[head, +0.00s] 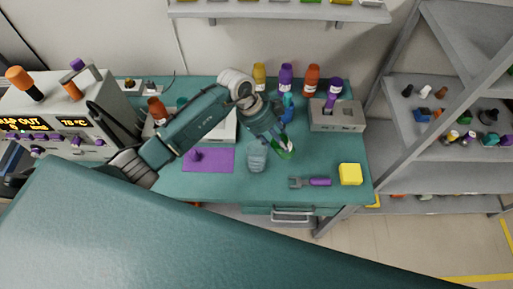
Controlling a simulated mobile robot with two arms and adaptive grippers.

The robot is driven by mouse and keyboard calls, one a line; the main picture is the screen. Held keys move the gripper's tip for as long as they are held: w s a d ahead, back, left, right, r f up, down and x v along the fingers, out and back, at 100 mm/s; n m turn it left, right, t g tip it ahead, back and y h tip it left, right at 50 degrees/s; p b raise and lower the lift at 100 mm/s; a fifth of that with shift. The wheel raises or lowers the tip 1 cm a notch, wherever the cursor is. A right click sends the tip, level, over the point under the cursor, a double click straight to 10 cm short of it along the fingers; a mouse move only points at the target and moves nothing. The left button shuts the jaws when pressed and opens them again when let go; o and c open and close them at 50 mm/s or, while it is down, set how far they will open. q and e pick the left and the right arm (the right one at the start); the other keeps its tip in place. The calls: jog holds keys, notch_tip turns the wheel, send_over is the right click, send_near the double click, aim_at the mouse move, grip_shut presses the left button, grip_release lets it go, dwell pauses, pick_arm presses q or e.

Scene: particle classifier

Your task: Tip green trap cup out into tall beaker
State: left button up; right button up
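The tall beaker (257,157), clear and pale, stands upright on the teal bench near its middle. My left arm reaches in from the left, over the bench. Its gripper (281,143) is just right of the beaker and is shut on the green trap cup (287,152). The cup looks tilted, beside the beaker's upper part; it is small and partly hidden by the gripper, so I cannot tell what is in it. My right gripper is not in view.
Several capped bottles (312,80) line the back. A grey block (337,118) stands at the right rear. A purple-handled tool (319,182) and yellow block (351,174) lie at front right. A purple mat (212,160) lies left of the beaker. A shelf rack (440,100) stands right.

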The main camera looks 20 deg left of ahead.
aim_at(289, 141)
pick_arm(q)
jog(key=d+y, duration=0.2)
jog(key=w+d+g+y, duration=0.1)
jog(key=shift+d+f, duration=0.2)
jog(key=shift+f, duration=0.05)
jog(key=shift+w+d+f+y+b, duration=0.2)
jog(key=shift+d+f+y+b, duration=0.1)
jog(key=shift+d+y+b, duration=0.3)
jog(key=shift+w+d+g+y, duration=0.1)
jog(key=shift+d+g+y, duration=0.1)
jog(key=shift+g+y, duration=0.15)
